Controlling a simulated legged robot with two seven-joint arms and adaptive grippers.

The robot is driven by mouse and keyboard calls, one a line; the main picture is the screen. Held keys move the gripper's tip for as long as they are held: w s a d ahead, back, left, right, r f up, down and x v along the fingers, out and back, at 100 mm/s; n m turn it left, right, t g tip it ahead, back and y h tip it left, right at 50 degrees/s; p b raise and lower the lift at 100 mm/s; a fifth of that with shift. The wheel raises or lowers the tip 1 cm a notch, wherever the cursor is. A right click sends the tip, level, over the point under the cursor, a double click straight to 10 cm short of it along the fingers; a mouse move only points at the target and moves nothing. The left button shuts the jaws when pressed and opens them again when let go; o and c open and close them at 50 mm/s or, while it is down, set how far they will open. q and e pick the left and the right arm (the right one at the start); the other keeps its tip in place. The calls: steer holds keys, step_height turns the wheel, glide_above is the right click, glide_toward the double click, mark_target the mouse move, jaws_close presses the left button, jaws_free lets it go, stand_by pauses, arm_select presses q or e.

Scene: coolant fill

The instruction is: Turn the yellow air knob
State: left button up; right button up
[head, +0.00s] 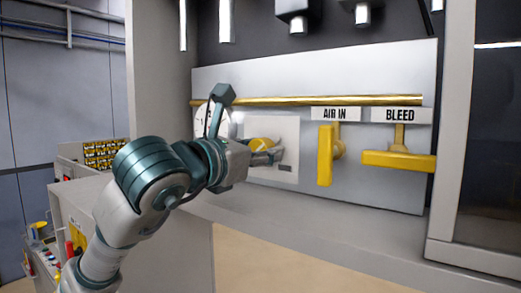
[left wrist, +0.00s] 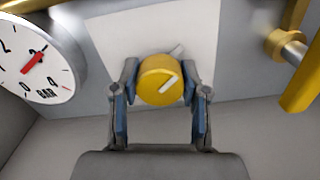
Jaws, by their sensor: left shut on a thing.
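The yellow air knob (left wrist: 160,80) is round, with a white mark on its face that slants up to the right in the left wrist view. In the head view the knob (head: 262,145) sits on a pale plate (head: 287,165), partly hidden by my left gripper. My left gripper (head: 276,155) reaches it from the left. In the left wrist view the fingers of my left gripper (left wrist: 160,103) stand on either side of the knob and are shut on it. My right gripper is not in view.
A round gauge marked BAR (left wrist: 38,58) is left of the knob, its red needle pointing up right. Right of the knob are the yellow AIR IN handle (head: 326,155), hanging upright, and the yellow BLEED handle (head: 398,161), lying level. A brass pipe (head: 320,101) runs above.

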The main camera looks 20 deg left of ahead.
arm_select(q)
steer(key=shift+f, duration=0.1)
stand_by(0.3)
steer(key=o, duration=1.1)
steer(key=shift+w, duration=0.15)
steer(key=shift+o, duration=0.2)
steer(key=v, duration=1.2)
steer(key=shift+a, duration=0.2)
steer(key=shift+w+d, duration=0.1)
steer(key=shift+w, duration=0.05)
